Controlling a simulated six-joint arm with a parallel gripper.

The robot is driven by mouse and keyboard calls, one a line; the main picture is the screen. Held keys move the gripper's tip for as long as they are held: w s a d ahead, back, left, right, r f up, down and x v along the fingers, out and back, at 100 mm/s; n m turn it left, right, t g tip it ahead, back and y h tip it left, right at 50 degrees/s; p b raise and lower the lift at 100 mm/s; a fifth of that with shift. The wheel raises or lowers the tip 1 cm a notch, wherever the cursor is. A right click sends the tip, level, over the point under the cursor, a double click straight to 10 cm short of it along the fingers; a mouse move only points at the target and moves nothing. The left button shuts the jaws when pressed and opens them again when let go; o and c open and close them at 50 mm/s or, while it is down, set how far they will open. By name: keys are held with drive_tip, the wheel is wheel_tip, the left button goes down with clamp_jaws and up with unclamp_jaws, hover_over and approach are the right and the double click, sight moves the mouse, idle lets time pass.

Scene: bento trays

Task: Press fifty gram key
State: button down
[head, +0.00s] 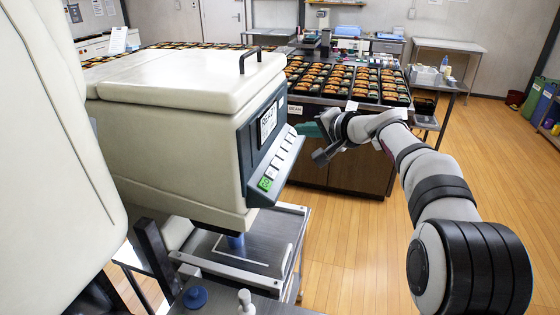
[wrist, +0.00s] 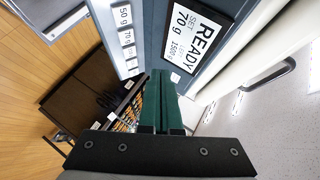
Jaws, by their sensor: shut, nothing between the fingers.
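The off-white machine (head: 180,110) has a dark front panel with a row of pale keys (head: 281,153) and a green key (head: 265,183) at the near end. In the wrist view the fifty gram key (wrist: 125,15) is at the top, labelled "50 g", with the seventy gram key (wrist: 127,38) below it. The display (wrist: 196,36) reads READY, SET 70 g, 1500 g. My gripper (head: 308,129) is beside the far end of the panel. Its green fingers (wrist: 160,76) are together and empty, away from the fifty gram key. Contact with the panel cannot be told.
A counter with several filled bento trays (head: 365,85) stands behind my gripper. A steel platform (head: 235,247) lies below the machine's front. A handle (head: 250,56) rises from its lid. Open wooden floor (head: 350,245) lies to the right of the machine.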

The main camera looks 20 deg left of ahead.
approach(275, 158)
drive_tip(key=shift+w+r+x, duration=0.1)
drive_tip(key=shift+r+x, duration=0.05)
drive_tip(key=shift+x, duration=0.7)
drive_tip(key=shift+w+r+x, duration=0.1)
drive_tip(key=shift+r+x, duration=0.05)
drive_tip(key=shift+x, duration=0.7)
drive_tip(key=shift+w+r+x, duration=0.1)
drive_tip(key=shift+r+x, duration=0.1)
drive_tip(key=shift+x, duration=0.65)
drive_tip(key=shift+a+f, duration=0.1)
drive_tip(key=shift+a+f, duration=0.1)
drive_tip(key=shift+f, duration=0.15)
drive_tip(key=shift+a+f, duration=0.25)
drive_tip(key=shift+f, duration=0.1)
idle(0.7)
drive_tip(key=shift+d+r, duration=0.45)
drive_tip(key=shift+r, duration=0.25)
